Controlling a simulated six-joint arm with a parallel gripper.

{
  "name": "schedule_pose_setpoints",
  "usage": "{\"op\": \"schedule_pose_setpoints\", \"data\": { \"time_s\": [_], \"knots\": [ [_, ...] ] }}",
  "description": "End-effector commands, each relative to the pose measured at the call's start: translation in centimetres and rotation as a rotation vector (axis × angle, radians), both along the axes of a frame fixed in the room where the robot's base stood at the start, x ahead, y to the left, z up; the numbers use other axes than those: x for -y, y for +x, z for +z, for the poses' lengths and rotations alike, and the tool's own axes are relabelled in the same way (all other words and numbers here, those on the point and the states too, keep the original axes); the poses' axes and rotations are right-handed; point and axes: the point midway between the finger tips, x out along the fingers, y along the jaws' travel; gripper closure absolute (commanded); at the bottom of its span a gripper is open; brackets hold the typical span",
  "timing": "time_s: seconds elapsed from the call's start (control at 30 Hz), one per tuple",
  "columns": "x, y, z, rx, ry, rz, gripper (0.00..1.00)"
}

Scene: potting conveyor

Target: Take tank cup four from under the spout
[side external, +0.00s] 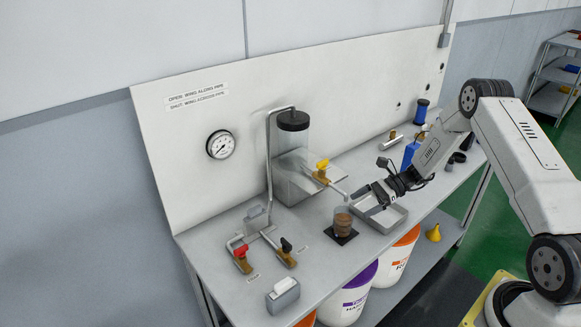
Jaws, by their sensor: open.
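A small clear cup (343,220) with brown contents stands upright on a black square pad (341,237) near the front edge of the bench. I cannot read a number on it.
The grey tray (393,219) lies right of the cup, below my gripper. Red-handled (241,255) and black-handled (287,251) valves and a grey box (283,296) are at the left. A blue bottle (410,153) stands behind my gripper. White buckets (349,301) sit below the bench.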

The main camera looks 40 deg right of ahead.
Motion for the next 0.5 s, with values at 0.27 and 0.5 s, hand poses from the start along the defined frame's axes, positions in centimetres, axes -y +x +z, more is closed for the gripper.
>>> {"op": "schedule_pose_setpoints", "data": {
  "time_s": [0.27,0.5],
  "knots": [
    [-1.8,0.7,-0.8,-0.002,0.001,0.002,0.00],
    [-4.2,1.7,-1.9,-0.002,0.001,0.003,0.00]
  ]
}}
